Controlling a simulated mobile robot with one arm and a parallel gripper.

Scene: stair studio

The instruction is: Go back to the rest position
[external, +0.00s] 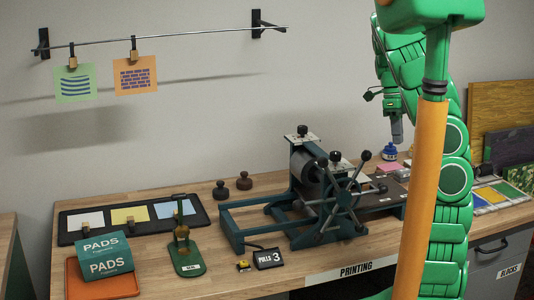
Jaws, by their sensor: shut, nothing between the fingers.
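My gripper (396,131) hangs at the end of my green arm on the right side of the external view, pointing down. It is above the right part of the printing bench (340,262), apart from the things below it. Its fingers are small in the picture and look shut, with nothing seen between them. A small blue bottle (390,153) stands close below it. My arm's links and an orange bar cover part of the bench on the right.
The teal press (300,200) with its spoked wheel stands mid-bench, left of my gripper. A black tray (150,235), a green seal stand (185,252) and a PADS box (104,258) are at the left. Two cards (135,77) hang from a wall rail (160,38). Boards lean at the far right.

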